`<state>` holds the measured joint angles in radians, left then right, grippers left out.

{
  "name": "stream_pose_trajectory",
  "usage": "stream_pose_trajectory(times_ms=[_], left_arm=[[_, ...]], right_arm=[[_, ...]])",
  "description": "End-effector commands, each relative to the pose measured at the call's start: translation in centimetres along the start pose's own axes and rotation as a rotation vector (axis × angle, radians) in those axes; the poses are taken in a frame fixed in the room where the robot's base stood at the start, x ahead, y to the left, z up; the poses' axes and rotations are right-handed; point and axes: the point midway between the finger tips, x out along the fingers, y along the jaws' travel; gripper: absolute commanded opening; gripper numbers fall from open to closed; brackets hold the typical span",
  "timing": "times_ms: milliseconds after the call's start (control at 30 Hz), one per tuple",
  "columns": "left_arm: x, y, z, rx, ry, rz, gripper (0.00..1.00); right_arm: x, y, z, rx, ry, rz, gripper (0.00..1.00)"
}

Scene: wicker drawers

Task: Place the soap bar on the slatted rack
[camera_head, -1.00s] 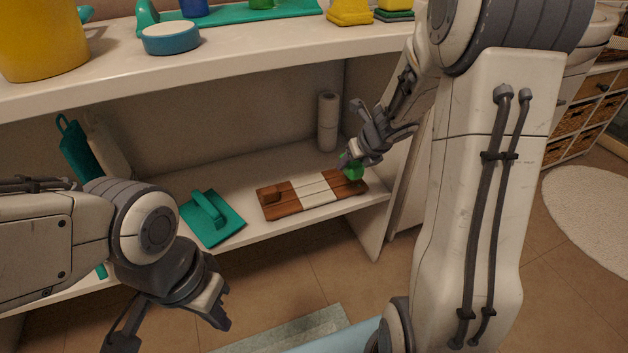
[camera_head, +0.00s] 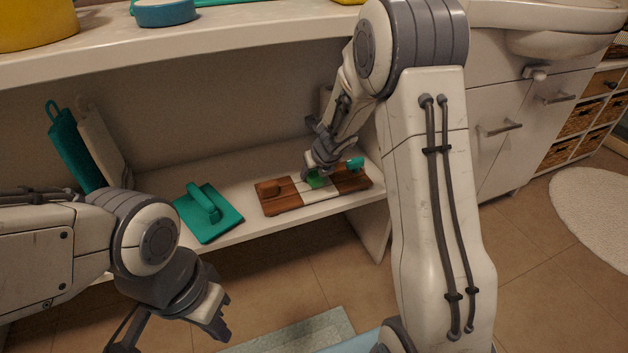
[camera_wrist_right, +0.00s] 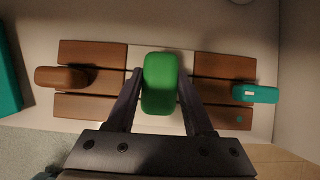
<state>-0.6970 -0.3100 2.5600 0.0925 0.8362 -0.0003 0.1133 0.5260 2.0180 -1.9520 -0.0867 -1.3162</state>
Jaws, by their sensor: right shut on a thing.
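The slatted rack (camera_head: 283,205) lies on the lower shelf, with brown slats at both ends and a white middle; it also shows in the right wrist view (camera_wrist_right: 92,106). My right gripper (camera_head: 318,176) is shut on the green soap bar (camera_head: 317,182) over the white middle part. In the right wrist view the soap bar (camera_wrist_right: 160,84) sits between the two fingers. I cannot tell whether it touches the rack. My left gripper (camera_head: 170,328) is open and empty, low in front of the shelf.
A brown block (camera_wrist_right: 62,76) sits on the rack's left end and a small teal item (camera_wrist_right: 256,94) at its right end. A teal float-like tool (camera_head: 210,212) lies left of the rack. The upper shelf (camera_head: 200,45) overhangs. A cabinet side wall (camera_head: 376,225) stands to the right.

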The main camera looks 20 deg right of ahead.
Motion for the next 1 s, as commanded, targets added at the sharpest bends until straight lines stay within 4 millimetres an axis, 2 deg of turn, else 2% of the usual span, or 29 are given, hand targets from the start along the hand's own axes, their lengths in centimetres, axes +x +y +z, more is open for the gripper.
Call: stream_pose_trajectory(times_ms=[33, 433, 467, 500, 533, 867, 1000], left_arm=[[0.9, -0.1, 0.1, 0.0, 0.0, 0.0, 0.0], [1.1, -0.1, 0.1, 0.0, 0.0, 0.0, 0.0], [1.1, -0.1, 0.1, 0.0, 0.0, 0.0, 0.0], [1.0, -0.1, 0.1, 0.0, 0.0, 0.0, 0.0], [1.0, -0.1, 0.1, 0.0, 0.0, 0.0, 0.0], [0.8, -0.1, 0.0, 0.0, 0.0, 0.0, 0.0], [0.0, 0.0, 0.0, 0.0, 0.0, 0.0, 0.0]], right_arm=[[0.7, 0.0, -0.4, 0.0, -0.001, 0.0, 0.0], [0.9, 0.0, -0.6, 0.0, -0.001, 0.0, 0.0], [0.9, 0.0, -0.6, 0.0, 0.0, 0.0, 0.56], [0.8, 0.0, -0.5, 0.0, 0.0, 0.0, 0.71], [0.8, 0.0, -0.5, 0.0, 0.0, 0.0, 0.82], [0.7, 0.0, -0.5, 0.0, 0.0, 0.0, 0.82], [-0.6, 0.0, -0.1, 0.0, -0.001, 0.0, 0.82]])
